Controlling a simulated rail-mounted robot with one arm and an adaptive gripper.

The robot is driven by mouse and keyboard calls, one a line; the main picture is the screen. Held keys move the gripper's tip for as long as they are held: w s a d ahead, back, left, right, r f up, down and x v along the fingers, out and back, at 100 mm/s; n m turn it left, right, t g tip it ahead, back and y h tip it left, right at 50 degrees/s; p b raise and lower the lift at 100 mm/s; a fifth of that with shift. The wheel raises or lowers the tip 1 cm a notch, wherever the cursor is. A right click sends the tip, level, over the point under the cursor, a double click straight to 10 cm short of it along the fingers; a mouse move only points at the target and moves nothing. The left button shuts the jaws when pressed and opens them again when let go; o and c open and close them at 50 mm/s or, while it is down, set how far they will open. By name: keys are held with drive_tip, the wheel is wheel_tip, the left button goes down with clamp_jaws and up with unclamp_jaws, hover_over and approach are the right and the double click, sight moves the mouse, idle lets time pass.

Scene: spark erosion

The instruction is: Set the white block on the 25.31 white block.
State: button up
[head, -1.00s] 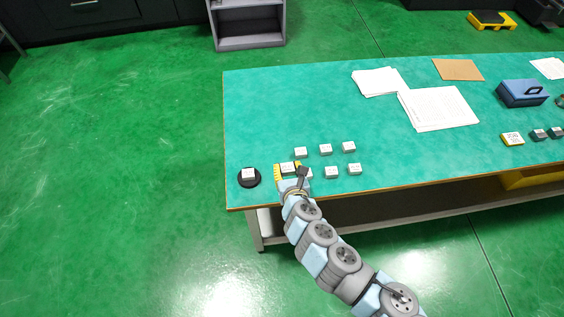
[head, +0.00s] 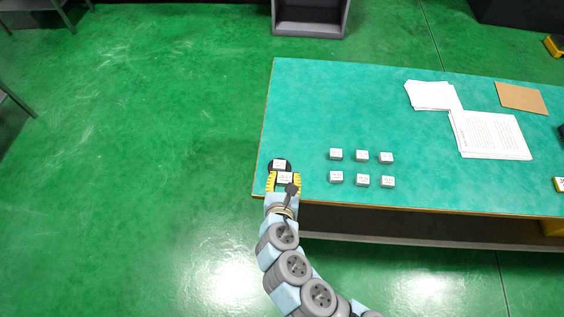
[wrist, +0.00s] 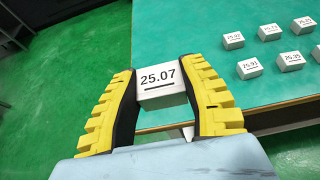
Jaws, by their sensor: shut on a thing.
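My gripper (head: 284,181) is shut on a white block (head: 285,177), seen between its yellow and black fingers. In the wrist view this held block (wrist: 161,84) reads 25.07. Several white blocks (head: 361,155) stand in two rows to the right. Their labels are small, and I cannot tell for sure which block is 25.31.
The green-topped table (head: 330,100) is clear behind the blocks. White papers (head: 490,134) and a brown sheet (head: 521,98) lie farther right.

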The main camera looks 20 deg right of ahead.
drive_tip(key=a+b+x, duration=0.1)
drive_tip(key=b+x, duration=0.3)
drive_tip(key=b, duration=0.3)
hover_over(279, 164)
drive_tip(key=f, duration=0.7)
drive_tip(key=shift+s+f, duration=0.25)
drive_tip(key=shift+s, duration=0.05)
drive_tip(key=shift+w+f+b, duration=0.25)
drive_tip(key=shift+f+b, duration=0.1)
drive_tip(key=shift+f, duration=1.35)
drive_tip(key=shift+b, duration=0.3)
drive_tip(key=shift+f, duration=0.15)
drive_tip(key=o, duration=1.2)
drive_tip(key=shift+c, duration=0.2)
